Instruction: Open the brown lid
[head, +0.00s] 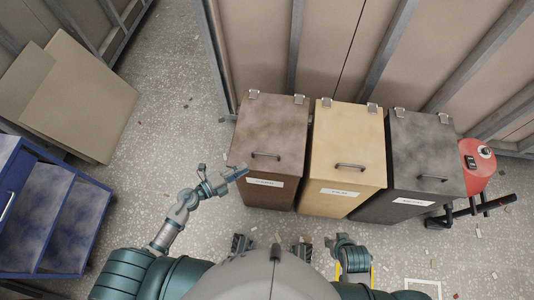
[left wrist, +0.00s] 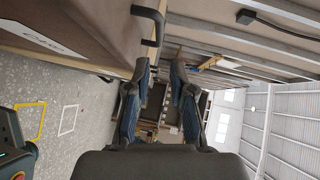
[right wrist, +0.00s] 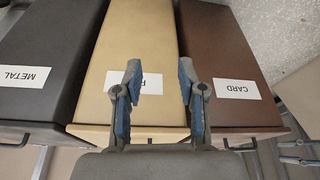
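The brown bin's lid (head: 270,130) is the leftmost of three lids in the head view and lies shut. Its dark bar handle (head: 266,155) is near the front edge and also shows in the left wrist view (left wrist: 153,25). The brown bin (right wrist: 225,50) bears a CARD label in the right wrist view. My left gripper (head: 240,171) is at the bin's front left corner, its fingers apart and empty (left wrist: 162,65); the handle is just beyond the left fingertip. My right gripper (right wrist: 160,72) is open and empty, facing the yellow and brown bins.
A yellow bin (head: 345,140) and a dark grey METAL bin (head: 424,150) stand to the right of the brown one. A red object (head: 478,168) stands at far right. A blue cabinet (head: 45,215) and leaning brown boards (head: 80,100) are left. Speckled floor between is mostly free.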

